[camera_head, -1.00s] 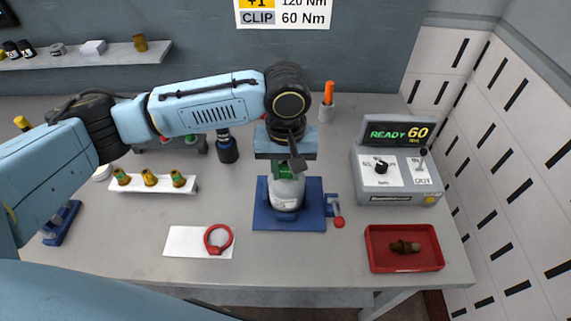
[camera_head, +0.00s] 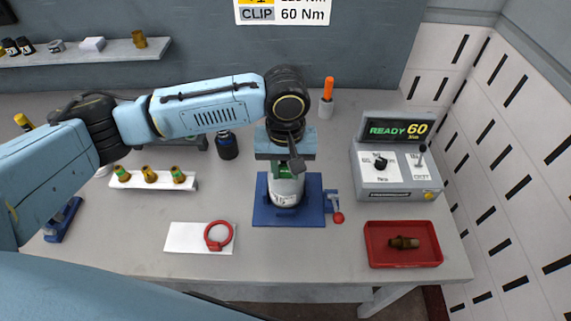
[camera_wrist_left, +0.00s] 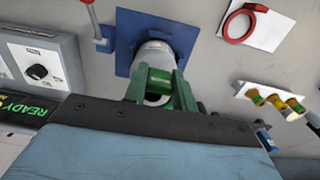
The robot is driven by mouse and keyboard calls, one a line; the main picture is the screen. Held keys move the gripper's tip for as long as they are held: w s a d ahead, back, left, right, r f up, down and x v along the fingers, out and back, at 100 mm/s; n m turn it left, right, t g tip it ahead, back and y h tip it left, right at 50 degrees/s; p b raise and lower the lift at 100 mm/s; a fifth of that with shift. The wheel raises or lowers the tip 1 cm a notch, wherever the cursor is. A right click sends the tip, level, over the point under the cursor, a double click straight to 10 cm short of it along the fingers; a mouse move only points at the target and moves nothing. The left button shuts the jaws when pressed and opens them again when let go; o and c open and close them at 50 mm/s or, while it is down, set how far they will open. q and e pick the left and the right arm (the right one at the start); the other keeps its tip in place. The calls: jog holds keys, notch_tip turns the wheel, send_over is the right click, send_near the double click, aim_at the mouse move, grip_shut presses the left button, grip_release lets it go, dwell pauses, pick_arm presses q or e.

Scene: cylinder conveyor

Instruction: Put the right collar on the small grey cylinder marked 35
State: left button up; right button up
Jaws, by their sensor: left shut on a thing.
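The small grey cylinder (camera_head: 286,190) stands upright on a blue base plate (camera_head: 262,215); its marking is too small to read. In the left wrist view the cylinder (camera_wrist_left: 154,55) shows below the fingers. My left gripper (camera_head: 286,170) is over the cylinder's top, pointing down, and is shut on a green piece (camera_wrist_left: 160,78) at the neck. Its fingers hide most of that piece; I cannot tell how it sits on the cylinder. A red ring-shaped collar (camera_head: 208,237) lies on a white card (camera_head: 184,238), front left. My right gripper is not in view.
A red-handled lever (camera_head: 337,216) sits beside the base plate. A red tray (camera_head: 376,260) holds a brown fitting (camera_head: 404,243). A grey console (camera_head: 396,193) reads READY 60. The front middle of the table is clear.

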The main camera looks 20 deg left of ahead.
pick_arm(q)
jog(key=shift+f, duration=0.95)
jog(key=o, duration=1)
jog(key=shift+p, duration=0.3)
notch_tip(320, 180, up, 4)
jog(key=p, duration=0.5)
jog(key=shift+p, duration=0.4)
jog(key=shift+r, duration=1)
